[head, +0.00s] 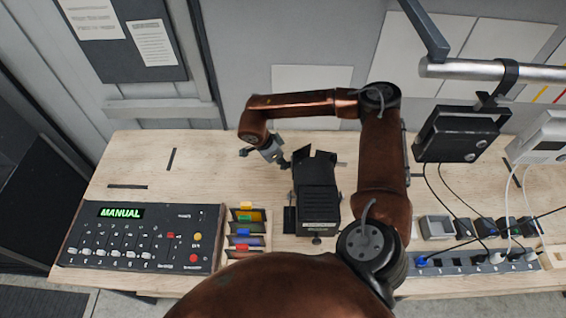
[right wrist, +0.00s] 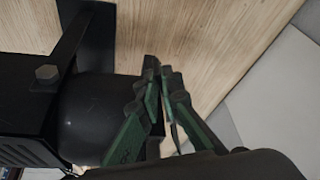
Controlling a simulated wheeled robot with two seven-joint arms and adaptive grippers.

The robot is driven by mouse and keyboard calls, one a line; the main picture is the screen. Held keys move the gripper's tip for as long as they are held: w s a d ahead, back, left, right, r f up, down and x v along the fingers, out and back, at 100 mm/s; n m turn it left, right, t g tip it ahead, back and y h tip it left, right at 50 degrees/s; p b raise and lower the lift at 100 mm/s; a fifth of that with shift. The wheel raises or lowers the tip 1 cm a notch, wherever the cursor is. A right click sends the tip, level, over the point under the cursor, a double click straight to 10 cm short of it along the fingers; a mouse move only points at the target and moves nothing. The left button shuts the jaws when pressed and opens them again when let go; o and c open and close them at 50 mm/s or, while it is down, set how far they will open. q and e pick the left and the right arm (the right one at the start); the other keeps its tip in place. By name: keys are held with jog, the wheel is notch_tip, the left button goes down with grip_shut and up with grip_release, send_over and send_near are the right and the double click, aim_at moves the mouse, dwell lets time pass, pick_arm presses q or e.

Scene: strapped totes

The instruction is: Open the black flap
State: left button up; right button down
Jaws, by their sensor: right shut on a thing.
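A black box-like unit (head: 318,205) stands on the middle of the wooden table, with dark upright pieces at its far end. The black flap (head: 315,155) appears to be among these pieces; its exact outline is hard to make out. My right gripper (head: 283,163) is at the far left corner of the unit. In the right wrist view, the green-sided fingers of my right gripper (right wrist: 163,85) are close together beside a rounded black part (right wrist: 95,115). They are shut on the black flap, whose gripped part is mostly hidden. My left gripper is not in view.
A control panel (head: 140,238) reading MANUAL lies at the left. A rack of coloured pieces (head: 246,240) stands between it and the unit. A black box (head: 460,135) hangs from a rail (head: 490,72) at the right, above a cabled power strip (head: 470,262).

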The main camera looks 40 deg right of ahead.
jog(key=shift+s+n+t+b, duration=0.4)
jog(key=shift+n+t+b, duration=0.1)
jog(key=shift+n, duration=0.6)
jog(key=c, duration=2.1)
grip_release()
jog(key=shift+a, duration=0.1)
jog(key=shift+r, duration=0.1)
jog(key=v, duration=1.1)
jog(key=shift+a+r, duration=0.2)
jog(key=shift+r, duration=0.15)
